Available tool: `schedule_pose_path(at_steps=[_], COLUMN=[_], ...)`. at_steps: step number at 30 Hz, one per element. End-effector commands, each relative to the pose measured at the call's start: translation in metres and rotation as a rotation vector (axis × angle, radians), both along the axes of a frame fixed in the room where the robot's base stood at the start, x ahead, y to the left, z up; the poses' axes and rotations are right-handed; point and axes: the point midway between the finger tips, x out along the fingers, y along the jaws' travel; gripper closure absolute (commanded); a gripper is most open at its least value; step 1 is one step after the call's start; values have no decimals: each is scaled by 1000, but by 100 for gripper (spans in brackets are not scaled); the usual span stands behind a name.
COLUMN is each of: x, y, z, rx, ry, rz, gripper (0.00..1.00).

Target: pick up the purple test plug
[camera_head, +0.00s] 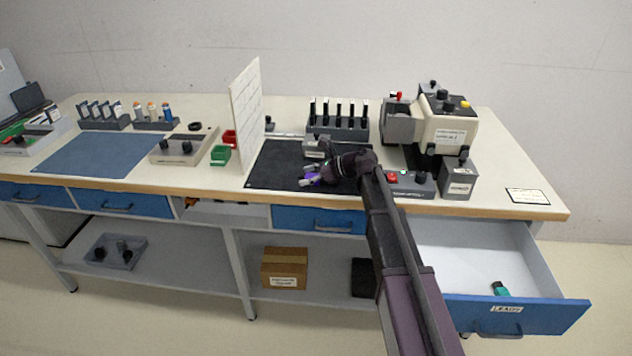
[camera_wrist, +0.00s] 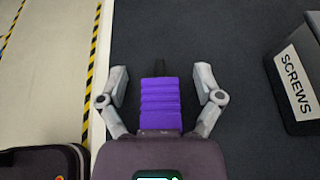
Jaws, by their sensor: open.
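The purple test plug (camera_wrist: 160,103) is a ribbed block with a dark tip, lying on the black mat (camera_wrist: 208,40). In the wrist view it sits between the two fingers of my gripper (camera_wrist: 161,88), with a gap on each side. My gripper is open and neither finger touches the plug. In the head view the plug (camera_head: 314,181) shows as a small purple patch beside my gripper (camera_head: 309,176), low over the mat near the bench's front edge. My arm hides part of the mat there.
A grey box labelled SCREWS (camera_wrist: 297,85) stands to the right in the wrist view. A white upright panel (camera_head: 246,118) stands left of the mat. A slotted rack (camera_head: 338,122) and a bulky machine (camera_head: 440,125) are behind. An open drawer (camera_head: 528,311) juts out at right.

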Motion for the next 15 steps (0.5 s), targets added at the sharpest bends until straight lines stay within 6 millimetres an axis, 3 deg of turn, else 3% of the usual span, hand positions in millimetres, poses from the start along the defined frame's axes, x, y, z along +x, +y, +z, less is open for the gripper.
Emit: schedule_pose_path(at_steps=[15], x=[0], y=[1], z=[0], rx=[0], ry=[0], rz=[0], gripper=[16])
